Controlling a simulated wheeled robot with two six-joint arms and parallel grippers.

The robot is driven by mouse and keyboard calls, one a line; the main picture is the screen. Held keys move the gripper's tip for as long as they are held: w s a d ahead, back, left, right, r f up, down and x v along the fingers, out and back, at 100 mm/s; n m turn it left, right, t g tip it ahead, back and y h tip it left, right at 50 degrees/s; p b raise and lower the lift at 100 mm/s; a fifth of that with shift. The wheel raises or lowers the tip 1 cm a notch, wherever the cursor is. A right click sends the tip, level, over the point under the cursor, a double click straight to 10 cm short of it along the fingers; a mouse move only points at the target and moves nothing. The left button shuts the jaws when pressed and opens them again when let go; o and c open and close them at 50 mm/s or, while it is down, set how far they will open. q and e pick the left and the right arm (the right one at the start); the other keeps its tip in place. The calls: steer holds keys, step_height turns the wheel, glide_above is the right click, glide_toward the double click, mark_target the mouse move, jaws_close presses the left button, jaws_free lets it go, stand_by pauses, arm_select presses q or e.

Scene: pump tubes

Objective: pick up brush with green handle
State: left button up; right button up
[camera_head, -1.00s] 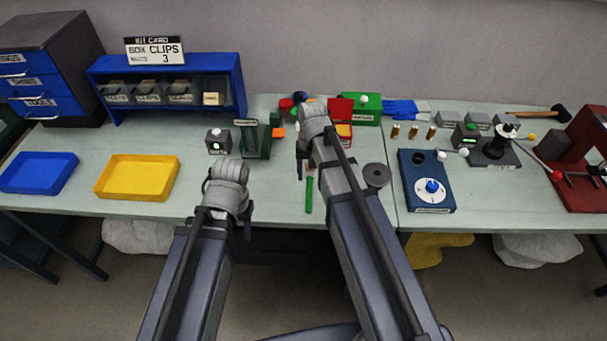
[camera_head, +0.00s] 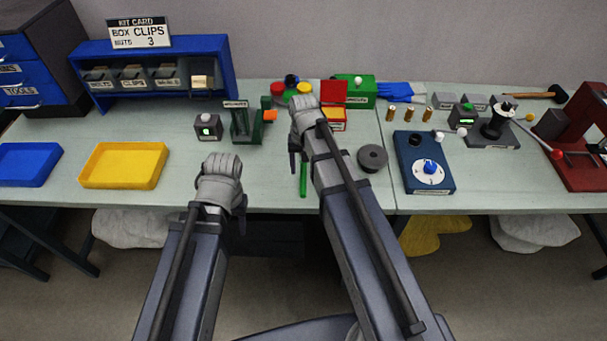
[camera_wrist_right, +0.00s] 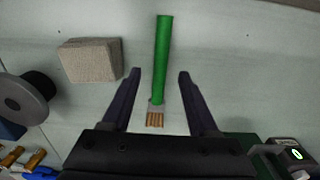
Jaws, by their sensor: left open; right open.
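The brush with the green handle (camera_head: 303,181) lies on the table, partly hidden by my right arm in the head view. In the right wrist view its green handle (camera_wrist_right: 162,62) points up the picture, with a grey ferrule and tan bristles (camera_wrist_right: 155,119) at the lower end. My right gripper (camera_head: 298,174) is open above the brush. In the right wrist view, the fingers of this gripper (camera_wrist_right: 160,75) stand apart on either side of the brush, with gaps and no visible contact. My left gripper (camera_head: 240,215) is near the table's front edge, away from the brush; its jaws are barely visible.
A beige block (camera_wrist_right: 90,60) and a dark grey round spool (camera_head: 373,158) lie close beside the brush. A green stand (camera_head: 240,122) and a small grey box (camera_head: 208,127) are to the left. A yellow tray (camera_head: 124,184) is further left. The front table strip is mostly clear.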

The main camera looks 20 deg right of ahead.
mark_target(303, 177)
step_height(303, 177, down, 3)
steer(key=shift+f+b, duration=0.1)
steer(key=shift+b, duration=1)
arm_select(q)
step_height(303, 177, down, 3)
arm_select(e)
steer(key=shift+c, duration=0.2)
jaws_close()
